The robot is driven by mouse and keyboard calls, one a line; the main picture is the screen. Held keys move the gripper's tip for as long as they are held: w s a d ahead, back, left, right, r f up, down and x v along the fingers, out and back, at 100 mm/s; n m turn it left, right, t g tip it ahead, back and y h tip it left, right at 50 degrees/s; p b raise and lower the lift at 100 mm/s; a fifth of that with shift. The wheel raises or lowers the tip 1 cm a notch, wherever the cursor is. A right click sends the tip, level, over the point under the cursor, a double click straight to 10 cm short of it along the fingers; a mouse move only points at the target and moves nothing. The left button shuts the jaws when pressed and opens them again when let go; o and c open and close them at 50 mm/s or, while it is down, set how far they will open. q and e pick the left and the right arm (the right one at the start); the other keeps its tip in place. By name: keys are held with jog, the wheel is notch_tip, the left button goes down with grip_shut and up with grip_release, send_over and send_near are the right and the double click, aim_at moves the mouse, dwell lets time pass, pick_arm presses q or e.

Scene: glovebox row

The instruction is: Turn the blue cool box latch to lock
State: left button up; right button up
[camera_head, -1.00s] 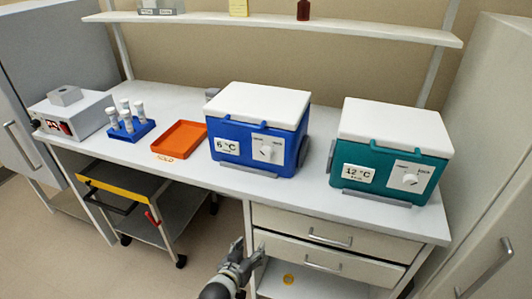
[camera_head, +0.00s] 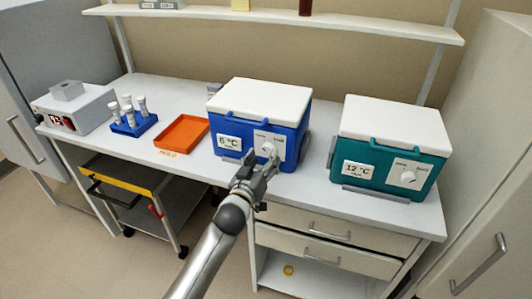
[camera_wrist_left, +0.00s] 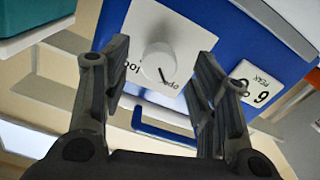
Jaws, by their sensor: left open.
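The blue cool box (camera_head: 258,120) with a white lid stands on the bench, its front marked 6 °C. Its latch is a white round knob (camera_head: 268,148) on a white plate, partly behind my left gripper in the head view. In the left wrist view the knob (camera_wrist_left: 158,62) shows between the fingers, with a dark pointer line toward the "open" side of the plate. My left gripper (camera_head: 262,168) is open, just in front of the plate; it also shows in the left wrist view (camera_wrist_left: 155,75). I cannot tell if a finger touches. My right gripper is not in view.
A teal cool box (camera_head: 388,150) marked 12 °C stands to the right. An orange tray (camera_head: 183,133), a blue tube rack (camera_head: 133,126) and a grey device (camera_head: 75,110) stand to the left. Drawers (camera_head: 330,225) are below the bench; a shelf (camera_head: 280,17) hangs above.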

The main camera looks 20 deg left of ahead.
pick_arm(q)
jog(key=shift+w+d, duration=0.1)
jog(key=shift+w, duration=1.2)
jog(key=c, duration=1)
